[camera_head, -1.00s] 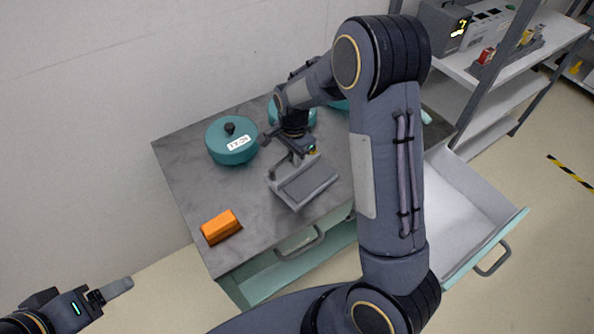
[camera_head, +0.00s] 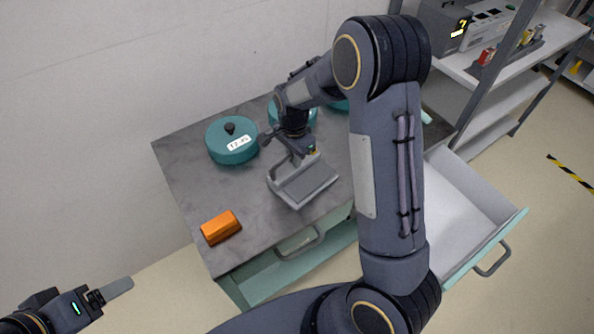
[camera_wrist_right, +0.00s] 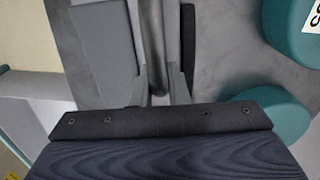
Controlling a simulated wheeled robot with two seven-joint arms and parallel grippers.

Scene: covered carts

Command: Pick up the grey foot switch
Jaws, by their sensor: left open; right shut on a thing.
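The grey foot switch (camera_head: 306,183), with a darker flat pedal and a raised guard frame, is near the front of the dark cart top in the head view. My right gripper (camera_head: 299,157) is shut on its raised guard bar. In the right wrist view the fingers (camera_wrist_right: 160,80) close around a narrow grey bar, with the foot switch's flat pedal (camera_wrist_right: 105,45) to the left. I cannot tell whether its base is clear of the cart top. My left gripper (camera_head: 116,290) is open and empty at the lower left, away from the cart.
A teal lidded pot (camera_head: 231,141) stands on the cart (camera_head: 185,165) at the back left. More teal pots are partly hidden behind my right arm. An orange block (camera_head: 221,227) lies at the front left. A drawer (camera_head: 455,205) is open at the right. Shelving (camera_head: 480,100) stands behind.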

